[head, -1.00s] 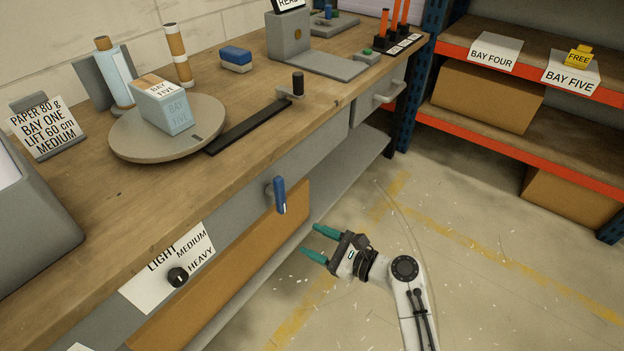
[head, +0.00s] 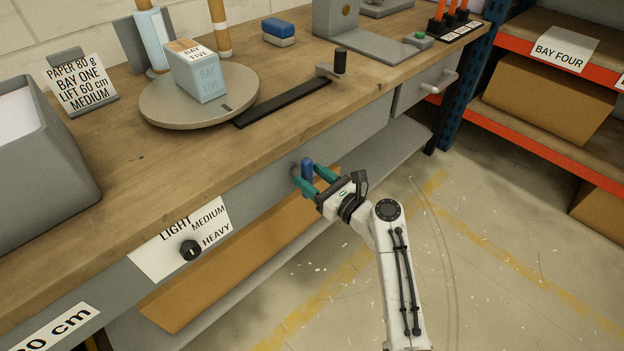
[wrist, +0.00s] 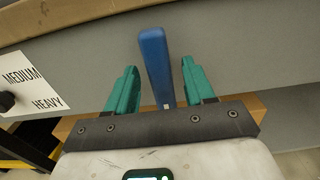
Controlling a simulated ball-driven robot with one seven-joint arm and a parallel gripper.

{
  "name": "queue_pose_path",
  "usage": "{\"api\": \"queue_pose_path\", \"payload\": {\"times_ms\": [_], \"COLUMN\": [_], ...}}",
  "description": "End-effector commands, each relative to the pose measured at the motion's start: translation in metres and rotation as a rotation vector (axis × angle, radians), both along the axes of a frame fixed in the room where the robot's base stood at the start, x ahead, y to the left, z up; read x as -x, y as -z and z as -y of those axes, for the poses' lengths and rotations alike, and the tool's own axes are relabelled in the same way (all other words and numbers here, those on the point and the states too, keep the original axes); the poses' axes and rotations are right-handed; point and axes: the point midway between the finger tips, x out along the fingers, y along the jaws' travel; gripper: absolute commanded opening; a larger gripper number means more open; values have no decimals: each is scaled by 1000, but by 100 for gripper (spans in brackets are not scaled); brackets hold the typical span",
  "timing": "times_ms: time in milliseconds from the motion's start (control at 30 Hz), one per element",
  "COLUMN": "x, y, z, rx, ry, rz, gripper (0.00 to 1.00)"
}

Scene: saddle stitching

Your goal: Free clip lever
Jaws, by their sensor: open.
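The clip lever is a blue upright handle (head: 307,172) on the grey front panel of the bench, below the wooden top. It also shows in the wrist view (wrist: 156,66), standing between the two teal fingers. My gripper (head: 312,180) is open, with one finger on each side of the lever. In the wrist view my gripper (wrist: 160,88) shows a gap between each finger and the lever. The lever's lower end is partly hidden behind the gripper body in the wrist view.
A black knob (head: 190,249) with a LIGHT/MEDIUM/HEAVY label sits left of the lever. A cardboard-coloured panel (head: 200,285) is below. A drawer handle (head: 440,82) is to the right. On the bench top, a round turntable (head: 160,112) carries a BAY FIVE box (head: 196,78).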

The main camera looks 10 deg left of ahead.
Motion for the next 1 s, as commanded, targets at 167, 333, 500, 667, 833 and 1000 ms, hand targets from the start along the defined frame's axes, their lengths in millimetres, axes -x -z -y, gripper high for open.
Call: {"api": "queue_pose_path", "payload": {"times_ms": [167,333,500,667,833,1000], "x": [-4,-4,-4,-4,-4,-4], "y": [0,0,0,0,0,0], "z": [-5,-5,-5,-5,-5,-5], "rx": [1,1,1,1,1,1], "ry": [0,0,1,1,0,0], "rz": [1,1,1,1,1,1], "gripper": [53,53,42,26,10,0]}}
